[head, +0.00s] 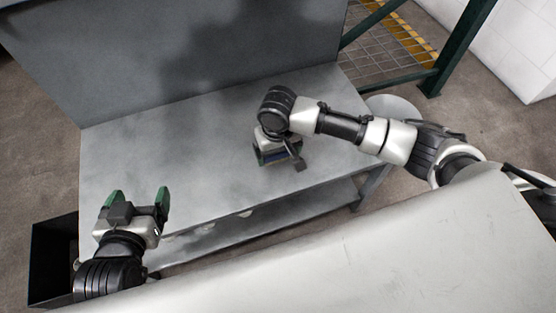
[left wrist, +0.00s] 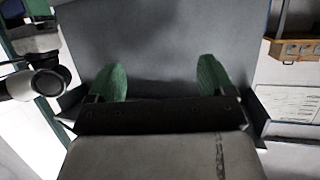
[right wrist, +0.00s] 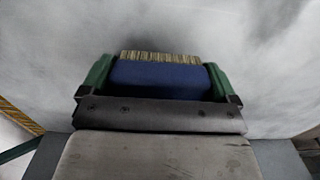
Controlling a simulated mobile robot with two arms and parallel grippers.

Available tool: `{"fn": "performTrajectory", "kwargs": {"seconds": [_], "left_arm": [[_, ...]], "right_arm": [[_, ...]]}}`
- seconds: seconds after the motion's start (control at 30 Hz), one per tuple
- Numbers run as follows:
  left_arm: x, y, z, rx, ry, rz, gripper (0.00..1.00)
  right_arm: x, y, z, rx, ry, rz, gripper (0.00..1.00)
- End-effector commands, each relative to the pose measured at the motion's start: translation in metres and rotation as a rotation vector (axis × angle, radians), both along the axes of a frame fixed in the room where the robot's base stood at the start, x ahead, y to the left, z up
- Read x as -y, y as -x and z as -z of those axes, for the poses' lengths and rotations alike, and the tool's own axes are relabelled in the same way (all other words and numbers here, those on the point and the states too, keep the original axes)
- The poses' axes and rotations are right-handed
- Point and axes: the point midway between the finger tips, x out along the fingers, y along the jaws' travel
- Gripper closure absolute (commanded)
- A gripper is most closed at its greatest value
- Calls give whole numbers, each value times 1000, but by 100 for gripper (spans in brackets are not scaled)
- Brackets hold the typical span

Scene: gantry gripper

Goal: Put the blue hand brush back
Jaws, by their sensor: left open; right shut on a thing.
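The blue hand brush (right wrist: 160,78) shows in the right wrist view, with a blue body and a row of pale tan bristles on its far side. My right gripper (right wrist: 160,82) is shut on it, one green finger at each end. In the head view my right gripper (head: 278,158) is over the grey bench, and the brush is mostly hidden under the wrist. I cannot tell whether the brush touches the bench top. My left gripper (head: 138,198) is open and empty at the bench's front left. Its two green fingers are wide apart in the left wrist view (left wrist: 160,80).
The grey metal bench (head: 190,185) has a tall back panel (head: 190,50) and a lower shelf (head: 270,215). Its top is clear around the right gripper. A black bin (head: 52,262) stands on the floor at left. A green frame post (head: 455,55) stands at the back right.

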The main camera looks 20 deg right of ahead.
Motion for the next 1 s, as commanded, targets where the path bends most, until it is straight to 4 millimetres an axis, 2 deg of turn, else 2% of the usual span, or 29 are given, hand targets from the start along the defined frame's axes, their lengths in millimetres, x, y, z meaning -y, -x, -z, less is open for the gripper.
{"fn": "performTrajectory", "kwargs": {"seconds": [0.17,0.3,0.5,0.9,0.93,1.0], "left_arm": [[6,-9,-15,143,35,10,17],[12,-16,-36,317,79,21,17],[15,-17,-58,467,118,30,17],[15,-17,-58,459,115,29,17],[15,-17,-57,453,114,28,17],[15,-17,-57,456,115,29,17]], "right_arm": [[0,1,15,-1,1,0,32],[0,0,30,0,1,-1,32],[0,0,40,0,1,-1,32],[0,1,41,0,0,-1,32],[0,1,42,0,0,-2,8],[0,0,42,0,0,-2,0]]}}
